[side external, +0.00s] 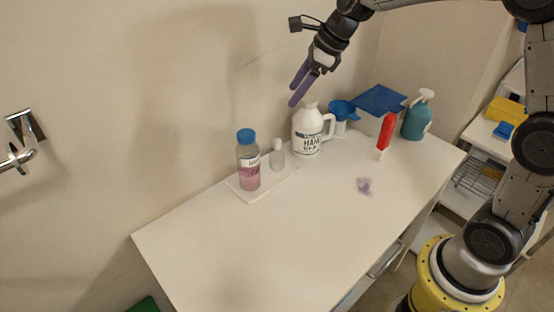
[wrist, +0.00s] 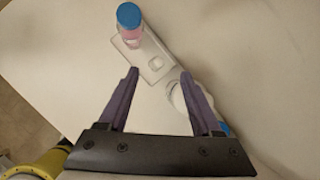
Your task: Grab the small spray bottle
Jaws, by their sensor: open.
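A small clear bottle with a white top (side external: 277,158), which looks like the small spray bottle, stands upright on a white tray (side external: 250,195) near the wall. In the wrist view the small bottle (wrist: 155,64) shows from above, between and just beyond the fingertips. My gripper (side external: 294,94) is high above the table, over the area of the white jug and the small bottle, touching neither. Its purple fingers are spread and empty; they also show in the wrist view (wrist: 159,73).
A blue-capped bottle with pink liquid (side external: 248,165) shares the tray, to the left. A white handled jug (side external: 308,133) stands close on the right. Farther right are a blue funnel (side external: 342,109), a red-topped item (side external: 386,132) and a teal pump bottle (side external: 416,118). The front of the table is mostly clear.

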